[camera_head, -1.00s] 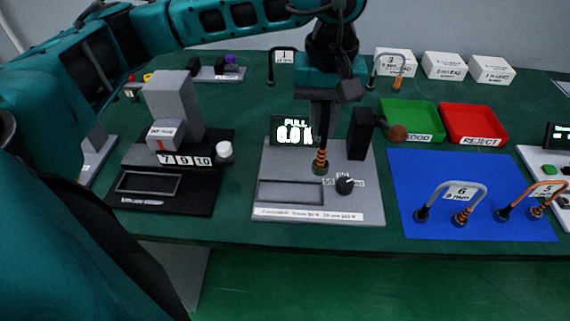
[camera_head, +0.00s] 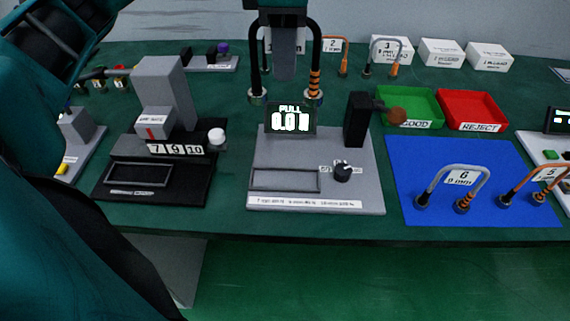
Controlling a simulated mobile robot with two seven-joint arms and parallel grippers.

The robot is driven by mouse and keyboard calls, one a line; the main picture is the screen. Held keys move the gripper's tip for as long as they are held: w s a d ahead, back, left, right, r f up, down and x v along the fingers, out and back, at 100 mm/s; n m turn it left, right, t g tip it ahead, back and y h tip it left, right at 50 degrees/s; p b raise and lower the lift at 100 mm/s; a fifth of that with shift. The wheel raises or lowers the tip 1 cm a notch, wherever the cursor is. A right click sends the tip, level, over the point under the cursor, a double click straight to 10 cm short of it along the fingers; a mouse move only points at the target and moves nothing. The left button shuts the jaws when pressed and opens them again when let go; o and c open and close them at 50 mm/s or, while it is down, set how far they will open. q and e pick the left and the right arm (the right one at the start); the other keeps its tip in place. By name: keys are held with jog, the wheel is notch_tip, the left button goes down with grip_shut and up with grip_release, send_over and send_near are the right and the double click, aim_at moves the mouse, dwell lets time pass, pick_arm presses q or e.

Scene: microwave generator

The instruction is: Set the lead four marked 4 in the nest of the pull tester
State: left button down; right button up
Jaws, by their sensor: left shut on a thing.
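My left gripper (camera_head: 285,62) is shut on a black lead (camera_head: 315,50) and holds it in the air at the back of the pull tester. The lead is an upside-down U, its two ends hanging, one with orange bands. Its number tag cannot be seen. The pull tester (camera_head: 345,195) is a grey base with a display reading about 0.0 N, a black post with a brown-knobbed lever (camera_head: 397,116), and a dark dial (camera_head: 342,172). Its nest (camera_head: 285,191), a rectangular frame at the front left of the base, is empty. My right gripper is not in view.
A black device marked 7 9 10 (camera_head: 160,185) stands left of the tester. A blue mat (camera_head: 415,170) with leads 6 and 5 lies to the right. Green GOOD (camera_head: 408,105) and red REJECT (camera_head: 472,108) trays, white boxes and leads 2 and 3 stand behind.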

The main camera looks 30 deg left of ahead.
pick_arm(q)
notch_tip(320, 180, down, 18)
jog(key=b, duration=0.3)
jog(key=shift+f, duration=0.45)
jog(key=shift+f+b, duration=0.15)
jog(key=shift+b, duration=0.2)
jog(key=c, duration=1.1)
grip_release()
